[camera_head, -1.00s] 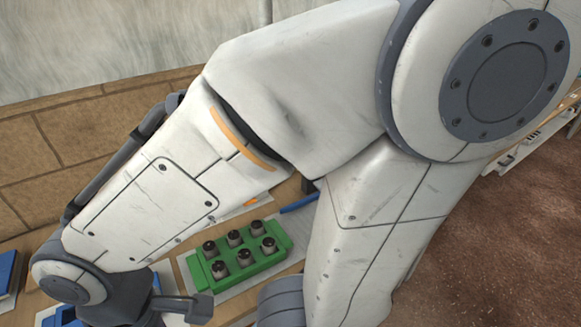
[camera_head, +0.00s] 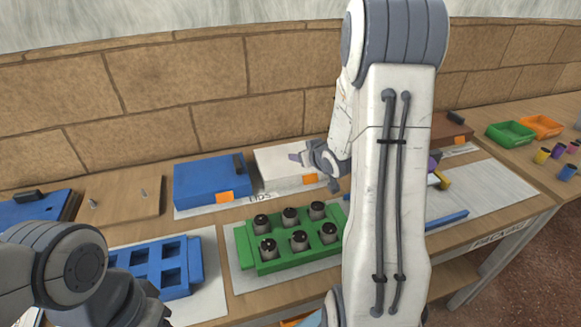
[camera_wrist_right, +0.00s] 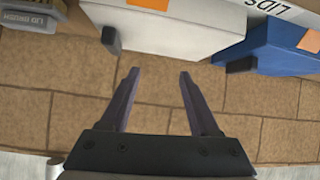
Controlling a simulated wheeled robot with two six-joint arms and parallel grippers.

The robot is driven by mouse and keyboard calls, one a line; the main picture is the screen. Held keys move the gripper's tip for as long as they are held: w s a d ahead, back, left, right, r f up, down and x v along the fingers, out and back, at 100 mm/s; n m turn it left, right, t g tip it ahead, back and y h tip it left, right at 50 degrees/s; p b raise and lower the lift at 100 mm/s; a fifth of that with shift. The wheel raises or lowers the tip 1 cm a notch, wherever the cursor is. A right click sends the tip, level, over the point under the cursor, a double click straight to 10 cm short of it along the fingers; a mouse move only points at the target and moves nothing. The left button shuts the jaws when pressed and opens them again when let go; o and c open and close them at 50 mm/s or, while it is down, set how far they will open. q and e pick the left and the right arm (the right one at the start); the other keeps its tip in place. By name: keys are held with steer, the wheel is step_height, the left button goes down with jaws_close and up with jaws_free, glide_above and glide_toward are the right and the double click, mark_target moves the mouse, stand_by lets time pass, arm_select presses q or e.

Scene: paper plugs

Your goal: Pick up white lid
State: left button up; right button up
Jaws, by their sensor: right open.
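The white lid (camera_head: 270,168) lies flat on the bench between a blue lid and my right arm. It has an orange tag on its front, and my right gripper hides part of it. In the right wrist view the white lid (camera_wrist_right: 185,32) is at the top, with a black handle (camera_wrist_right: 111,41) at its edge. My right gripper (camera_wrist_right: 159,75) is open and empty there, its fingertips apart from the lid. In the head view the right gripper (camera_head: 298,157) shows small over the lid's right part. My left gripper (camera_head: 148,308) is at the lower left, its jaws unclear.
The blue lid (camera_head: 210,182) sits left of the white one. A green block (camera_head: 246,240) holding several dark-topped plugs and a blue holed tray (camera_head: 139,253) stand in front. A brown lid (camera_head: 446,130) is farther right. The brick wall (camera_head: 220,95) is close behind.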

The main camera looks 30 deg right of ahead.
steer(key=d+f, duration=0.1)
steer(key=d, duration=0.2)
steer(key=w+d+f+t, duration=0.1)
steer(key=d, duration=0.2)
steer(key=w+d+f+m+t+h, duration=0.1)
steer(key=d, duration=0.1)
steer(key=shift+d+f+b, duration=0.3)
steer(key=shift+d+b, duration=0.05)
steer(key=shift+d, duration=0.05)
steer(key=shift+p+x, duration=0.4)
steer(key=shift+x, duration=2.55)
steer(key=shift+d+r, duration=0.1)
steer(key=shift+d, duration=0.05)
jaws_close()
